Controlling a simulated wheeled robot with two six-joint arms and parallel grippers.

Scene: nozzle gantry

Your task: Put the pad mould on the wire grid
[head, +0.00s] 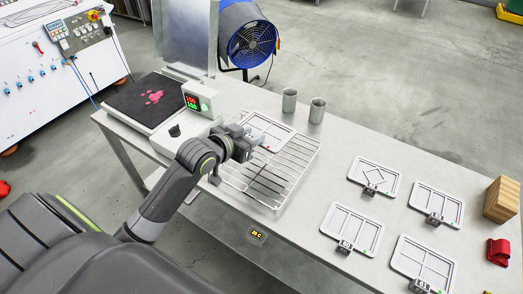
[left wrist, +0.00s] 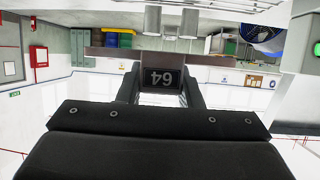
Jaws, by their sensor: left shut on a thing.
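A white rectangular mould (head: 274,134) with a divided tray is held by my left gripper (head: 250,143), which is shut on its tag block. The block reads 64 upside down in the left wrist view (left wrist: 161,78), between the two fingers. The mould is at the far end of the wire grid (head: 263,187), overlapping it in the head view; I cannot tell whether it touches the wires. The near part of the grid is bare. My right gripper is not in view.
Several similar moulds with tag blocks, one with a diamond pattern (head: 374,179), lie on the table's right side. Two grey cups (head: 317,110) stand behind the grid. A heat press (head: 196,118) with a dark pad is to its left. A wooden block (head: 501,199) is far right.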

